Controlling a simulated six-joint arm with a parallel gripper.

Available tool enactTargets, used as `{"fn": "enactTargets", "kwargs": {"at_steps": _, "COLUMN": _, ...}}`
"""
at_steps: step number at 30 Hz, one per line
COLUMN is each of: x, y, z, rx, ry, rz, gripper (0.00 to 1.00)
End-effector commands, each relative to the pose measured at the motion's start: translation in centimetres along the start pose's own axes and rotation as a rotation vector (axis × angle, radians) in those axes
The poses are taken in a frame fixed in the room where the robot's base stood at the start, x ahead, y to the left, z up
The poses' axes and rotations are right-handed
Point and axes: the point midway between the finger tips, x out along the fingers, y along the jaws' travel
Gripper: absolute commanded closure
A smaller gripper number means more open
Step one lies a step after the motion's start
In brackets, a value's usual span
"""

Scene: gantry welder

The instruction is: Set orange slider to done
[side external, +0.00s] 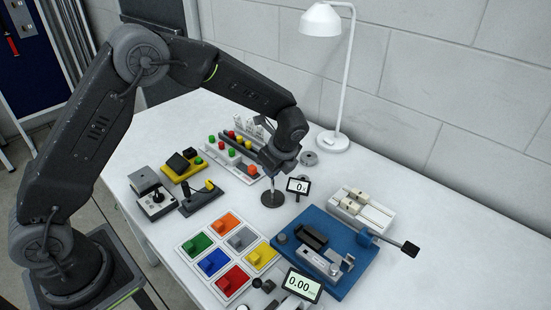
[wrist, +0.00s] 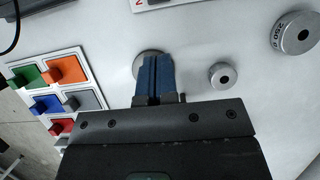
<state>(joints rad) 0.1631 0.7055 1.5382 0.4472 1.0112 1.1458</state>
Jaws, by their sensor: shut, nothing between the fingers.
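An orange block on an orange square (side external: 226,224) sits in the back row of a white panel of coloured squares. The block also shows in the wrist view (wrist: 68,70), at the left. No label reading "done" is legible. A white base with two cream sliding pieces (side external: 360,208) stands at the right; I see no orange on it. My gripper (side external: 272,182) is shut and empty, pointing down over a round metal disc (side external: 272,199), behind and right of the panel. In the wrist view its blue fingers (wrist: 154,58) are together and partly cover the disc.
A blue fixture (side external: 325,255) with a long handle stands right of the panel. A lamp (side external: 332,140) stands at the back. Round weights (wrist: 297,33) lie right of my fingers. The table's right front is clear.

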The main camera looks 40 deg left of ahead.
Motion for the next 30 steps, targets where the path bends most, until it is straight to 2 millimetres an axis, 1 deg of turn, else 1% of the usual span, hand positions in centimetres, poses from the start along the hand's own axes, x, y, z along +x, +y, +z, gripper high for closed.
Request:
{"fn": "enactTargets", "kwargs": {"at_steps": 1, "x": 1.2, "y": 0.1, "z": 0.0, "rx": 0.001, "ry": -0.001, "rz": 0.004, "gripper": 1.00}}
{"fn": "enactTargets", "kwargs": {"at_steps": 3, "x": 2.6, "y": 0.0, "z": 0.1, "rx": 0.000, "ry": -0.001, "rz": 0.003, "gripper": 1.00}}
{"fn": "enactTargets", "kwargs": {"at_steps": 4, "x": 3.1, "y": 0.1, "z": 0.0, "rx": 0.000, "ry": 0.000, "rz": 0.005, "gripper": 1.00}}
{"fn": "enactTargets", "kwargs": {"at_steps": 5, "x": 3.3, "y": 0.0, "z": 0.5, "rx": -0.003, "ry": 0.000, "rz": 0.002, "gripper": 1.00}}
{"fn": "enactTargets", "kwargs": {"at_steps": 7, "x": 3.6, "y": 0.0, "z": 1.7, "rx": -0.005, "ry": 0.000, "rz": -0.001, "gripper": 1.00}}
{"fn": "enactTargets", "kwargs": {"at_steps": 12, "x": 4.2, "y": 0.0, "z": 3.3, "rx": -0.003, "ry": -0.001, "rz": -0.002, "gripper": 1.00}}
{"fn": "enactTargets", "kwargs": {"at_steps": 17, "x": 4.3, "y": 0.0, "z": 3.8, "rx": -0.002, "ry": 0.000, "rz": -0.003, "gripper": 1.00}}
{"fn": "enactTargets", "kwargs": {"at_steps": 26, "x": 4.4, "y": 0.0, "z": 3.8, "rx": -0.001, "ry": -0.001, "rz": -0.003, "gripper": 1.00}}
{"fn": "enactTargets", "kwargs": {"at_steps": 28, "x": 4.5, "y": 0.0, "z": 4.2, "rx": -0.002, "ry": -0.001, "rz": -0.002, "gripper": 1.00}}
{"fn": "enactTargets", "kwargs": {"at_steps": 30, "x": 4.8, "y": -0.1, "z": 5.0, "rx": -0.003, "ry": 0.000, "rz": 0.000, "gripper": 1.00}}
